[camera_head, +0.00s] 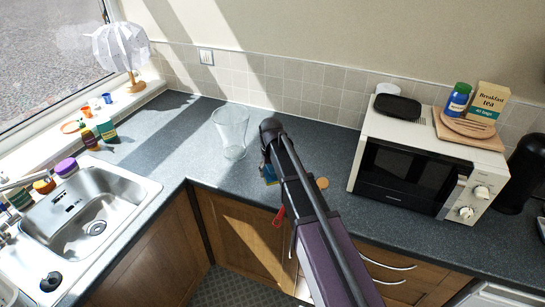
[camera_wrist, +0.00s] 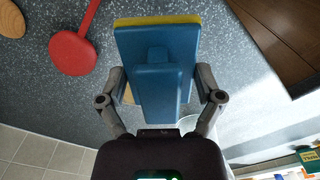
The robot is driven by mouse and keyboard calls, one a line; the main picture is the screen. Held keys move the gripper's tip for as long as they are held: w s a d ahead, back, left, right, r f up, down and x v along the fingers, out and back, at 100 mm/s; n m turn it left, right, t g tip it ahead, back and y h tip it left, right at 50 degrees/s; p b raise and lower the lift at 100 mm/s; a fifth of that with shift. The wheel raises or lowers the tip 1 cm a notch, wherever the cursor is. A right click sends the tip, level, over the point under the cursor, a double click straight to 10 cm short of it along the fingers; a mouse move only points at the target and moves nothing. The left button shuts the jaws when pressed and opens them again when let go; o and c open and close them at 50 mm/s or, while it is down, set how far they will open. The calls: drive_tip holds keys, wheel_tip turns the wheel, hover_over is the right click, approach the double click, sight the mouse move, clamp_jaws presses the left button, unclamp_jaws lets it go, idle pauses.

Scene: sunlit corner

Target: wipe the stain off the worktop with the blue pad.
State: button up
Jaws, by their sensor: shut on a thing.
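The blue pad (camera_wrist: 150,48) has a blue grip block on its back and a yellow edge. My gripper (camera_wrist: 160,97) is shut on that block, one finger on each side. In the head view the pad (camera_head: 268,172) is mostly hidden by my arm, low over the dark speckled worktop (camera_head: 330,157) between the glass and the microwave. I cannot tell whether the pad touches the worktop. No stain can be made out for certain. A small tan patch (camera_wrist: 128,95) shows beside the pad in the wrist view; what it is I cannot tell.
A clear glass vessel (camera_head: 231,133) stands just left of the pad. A red round-headed utensil (camera_wrist: 70,52) and a brown round item (camera_head: 322,183) lie near it. The microwave (camera_head: 420,165) stands right, the sink (camera_head: 85,210) left.

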drive_tip(key=shift+n, duration=0.3)
drive_tip(key=w, duration=0.2)
drive_tip(key=w+r, duration=0.1)
drive_tip(key=w, duration=0.2)
drive_tip(key=shift+w+a+p, duration=0.1)
drive_tip(key=shift+w+p, duration=0.2)
drive_tip(key=shift+p, duration=0.05)
